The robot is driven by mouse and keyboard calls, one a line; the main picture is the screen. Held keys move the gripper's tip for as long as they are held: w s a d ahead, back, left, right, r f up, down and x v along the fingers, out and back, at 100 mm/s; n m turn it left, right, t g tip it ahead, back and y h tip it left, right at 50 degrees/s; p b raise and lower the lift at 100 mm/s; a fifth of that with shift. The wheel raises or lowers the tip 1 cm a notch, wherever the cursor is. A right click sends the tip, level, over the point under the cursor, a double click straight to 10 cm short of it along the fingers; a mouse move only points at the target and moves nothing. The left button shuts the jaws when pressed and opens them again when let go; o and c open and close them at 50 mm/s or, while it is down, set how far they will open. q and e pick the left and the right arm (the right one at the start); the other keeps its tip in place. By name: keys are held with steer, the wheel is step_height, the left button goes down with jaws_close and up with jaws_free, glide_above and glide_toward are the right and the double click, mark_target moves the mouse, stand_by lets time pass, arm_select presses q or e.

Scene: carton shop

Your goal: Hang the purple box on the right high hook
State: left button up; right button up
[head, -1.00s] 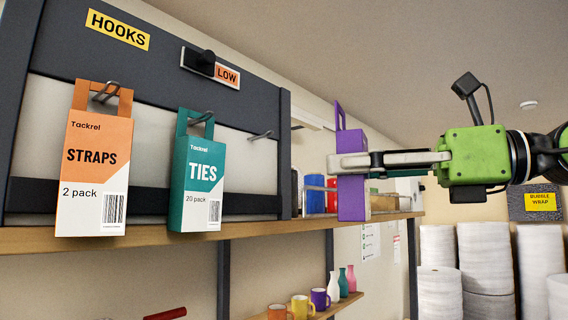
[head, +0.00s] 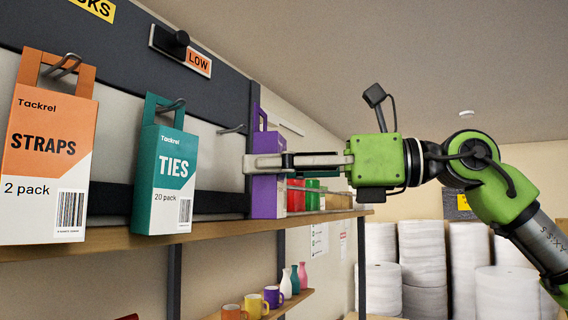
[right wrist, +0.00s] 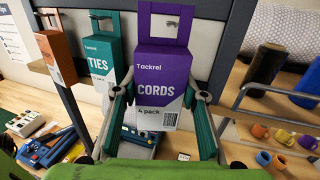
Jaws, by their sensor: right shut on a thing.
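The purple box (head: 268,185), printed CORDS in the right wrist view (right wrist: 165,72), has a hang loop at its top and is upright. My right gripper (head: 262,163) is shut on its sides and holds it just right of a bare hook (head: 231,129), the rightmost on the board. The loop is beside that hook in the head view, not seen around it. My left gripper is not in view.
An orange STRAPS box (head: 45,150) and a teal TIES box (head: 166,180) hang on hooks to the left. A wooden shelf edge (head: 110,243) runs below, with red and green items (head: 305,194) behind the purple box. A LOW sign (head: 198,62) sits above.

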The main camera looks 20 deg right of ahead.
mark_target(215, 178)
steer(key=shift+w+a, duration=0.2)
steer(key=shift+w, duration=0.05)
steer(key=shift+w+a+f, duration=0.3)
steer(key=shift+w+a, duration=0.5)
steer(key=shift+w, duration=0.25)
steer(key=shift+w+a+f, duration=0.25)
steer(key=shift+w+a, duration=0.55)
steer(key=shift+w, duration=0.25)
steer(key=o, duration=1.2)
steer(key=shift+o, duration=0.2)
steer(key=shift+d, duration=0.15)
steer(key=v, duration=1.1)
steer(key=shift+s+d, duration=0.25)
steer(key=shift+s, duration=0.05)
